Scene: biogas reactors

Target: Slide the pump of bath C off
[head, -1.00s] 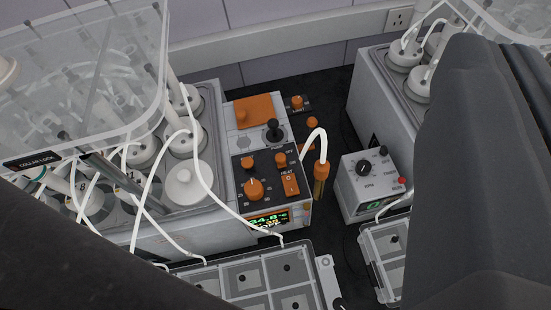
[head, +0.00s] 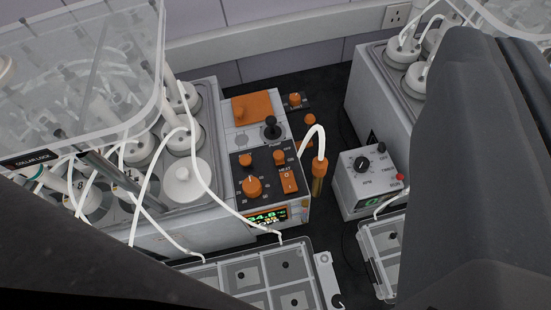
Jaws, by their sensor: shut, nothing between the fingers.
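A water bath control unit (head: 262,200) with a lit display reading about 34.8 °C stands at the centre. Its dark panel carries a large orange dial (head: 252,187), two smaller orange knobs and an orange rocker switch (head: 289,183) by the word HEAT. A black knob on a stem (head: 270,128) stands upright behind the panel. An orange plate (head: 251,108) lies on the unit's top. My gripper's fingers do not show; dark parts of my arm fill the right side and lower left corner.
The bath with white-lidded vessels (head: 182,183) and a clear box (head: 75,70) stand at left. A white RPM box (head: 368,183) and another bath (head: 385,95) are at right. Thin white tubes cross the front to clear-lidded trays (head: 245,275). A dark gap separates the units.

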